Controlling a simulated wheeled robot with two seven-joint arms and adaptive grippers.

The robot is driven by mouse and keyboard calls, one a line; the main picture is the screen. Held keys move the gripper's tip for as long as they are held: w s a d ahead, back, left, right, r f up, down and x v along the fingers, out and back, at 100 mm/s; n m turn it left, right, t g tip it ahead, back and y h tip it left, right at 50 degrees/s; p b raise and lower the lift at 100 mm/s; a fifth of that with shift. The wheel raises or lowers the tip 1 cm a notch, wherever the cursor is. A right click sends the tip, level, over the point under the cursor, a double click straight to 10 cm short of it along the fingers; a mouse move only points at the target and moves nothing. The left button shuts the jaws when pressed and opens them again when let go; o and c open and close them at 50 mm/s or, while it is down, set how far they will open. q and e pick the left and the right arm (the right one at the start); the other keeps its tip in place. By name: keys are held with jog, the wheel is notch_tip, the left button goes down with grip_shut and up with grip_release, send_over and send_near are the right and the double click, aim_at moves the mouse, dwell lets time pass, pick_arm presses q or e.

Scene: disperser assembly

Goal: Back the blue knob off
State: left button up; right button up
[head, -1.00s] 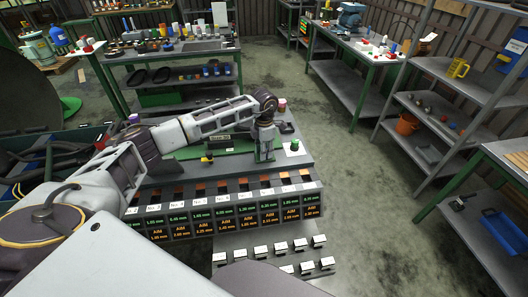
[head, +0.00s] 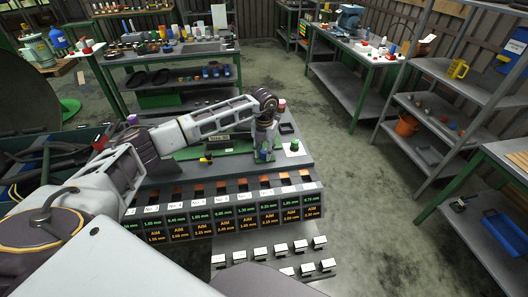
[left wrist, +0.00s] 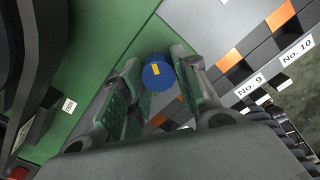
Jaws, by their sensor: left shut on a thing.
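The blue knob (left wrist: 158,75), round with a small yellow mark on its top, shows in the left wrist view. It sits between the two fingers of my left gripper (left wrist: 157,88), which are shut on its sides. In the head view my left gripper (head: 264,154) points down at the right part of the bench with the number displays. The knob is hard to make out there behind the fingers. What lies under the knob is hidden by the gripper. My right gripper is not in view.
The row of displays (head: 220,220) with green and orange figures runs along the bench's front, below numbered labels. A green plate (left wrist: 60,70) lies beside the gripper. A white piece with a green top (head: 294,146) stands to its right.

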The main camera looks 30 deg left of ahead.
aim_at(265, 152)
pick_arm(q)
jog(key=shift+w+r+n, duration=0.1)
jog(key=shift+n, duration=2.1)
jog(key=o, duration=1)
jog(key=shift+d, duration=0.1)
notch_tip(265, 152, up, 12)
